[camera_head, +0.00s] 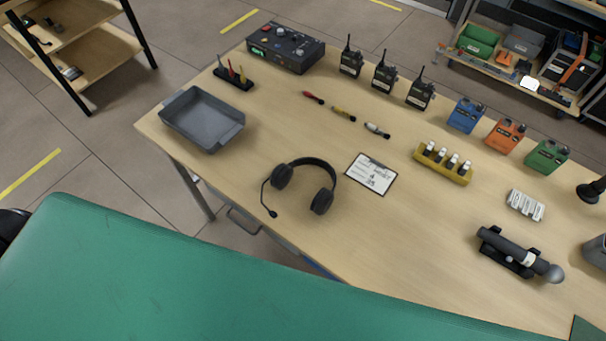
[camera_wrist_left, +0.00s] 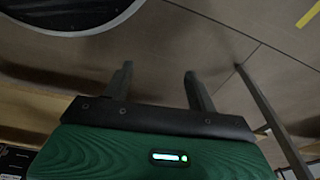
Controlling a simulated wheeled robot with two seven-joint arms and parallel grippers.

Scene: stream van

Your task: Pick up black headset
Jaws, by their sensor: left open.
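The black headset (camera_head: 301,186) lies on the wooden table near its front edge, left of the middle in the head view. Its headband arches to the upper right, and its thin microphone boom points down and left. Neither gripper shows in the head view. In the left wrist view my left gripper (camera_wrist_left: 158,85) is open and empty, with its two dark fingers apart over the floor. The headset is not in the left wrist view.
A grey tray (camera_head: 203,119) stands left of the headset, and a clipboard (camera_head: 371,174) lies to its right. A yellow holder (camera_head: 443,163), several radios and a microphone (camera_head: 520,255) stand farther right. A table leg (camera_wrist_left: 272,117) shows beside my left gripper.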

